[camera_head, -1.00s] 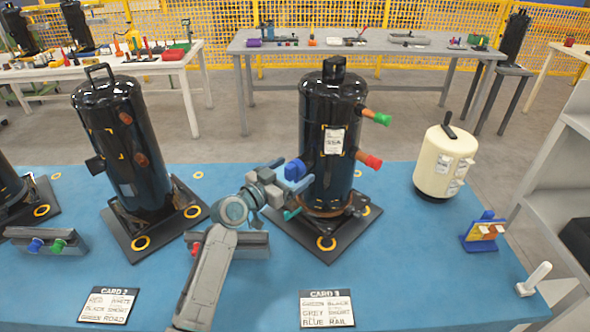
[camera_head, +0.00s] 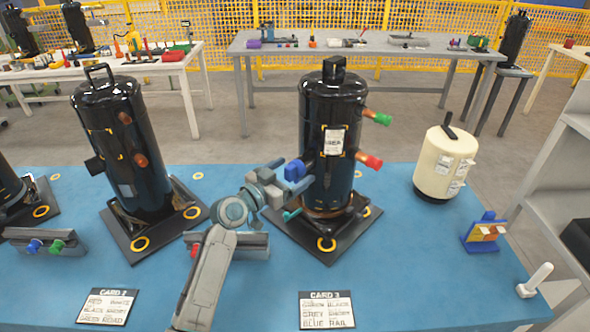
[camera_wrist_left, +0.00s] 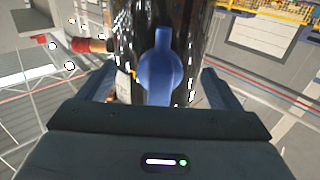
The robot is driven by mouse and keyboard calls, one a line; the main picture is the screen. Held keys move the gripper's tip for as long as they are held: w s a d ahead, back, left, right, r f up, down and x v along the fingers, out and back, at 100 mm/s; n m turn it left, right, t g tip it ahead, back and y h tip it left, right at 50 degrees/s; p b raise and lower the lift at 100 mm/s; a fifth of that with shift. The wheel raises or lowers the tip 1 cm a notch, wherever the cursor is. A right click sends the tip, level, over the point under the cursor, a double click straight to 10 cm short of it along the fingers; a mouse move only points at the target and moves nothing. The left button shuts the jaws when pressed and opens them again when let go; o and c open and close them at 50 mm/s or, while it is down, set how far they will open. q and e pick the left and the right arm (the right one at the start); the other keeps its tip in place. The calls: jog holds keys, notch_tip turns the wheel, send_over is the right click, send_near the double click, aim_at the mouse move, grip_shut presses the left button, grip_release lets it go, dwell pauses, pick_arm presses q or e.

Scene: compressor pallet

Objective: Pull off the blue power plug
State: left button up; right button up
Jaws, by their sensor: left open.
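The blue power plug (camera_head: 295,170) sits on the left side of the middle black compressor (camera_head: 328,150). In the left wrist view the blue plug (camera_wrist_left: 160,68) stands in front of the compressor, between the two dark fingers. My left gripper (camera_head: 291,192) is at the plug, one finger on each side. It is open, and a gap shows between each finger and the plug in the wrist view (camera_wrist_left: 158,90). My right gripper is not in view.
Red-capped (camera_head: 371,161) and green-capped (camera_head: 380,118) copper stubs stick out on the compressor's right. A cream tank (camera_head: 444,165) stands farther right. A second black compressor (camera_head: 122,150) stands left. Card 3 (camera_head: 326,309) lies in front on the blue surface.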

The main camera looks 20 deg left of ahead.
aim_at(287, 176)
pick_arm(q)
jog(key=shift+c, duration=0.5)
jog(key=c, duration=1.7)
jog(key=shift+o, duration=0.2)
jog(key=shift+s+a+f, duration=0.1)
jog(key=shift+s, duration=0.1)
jog(key=shift+v, duration=2.75)
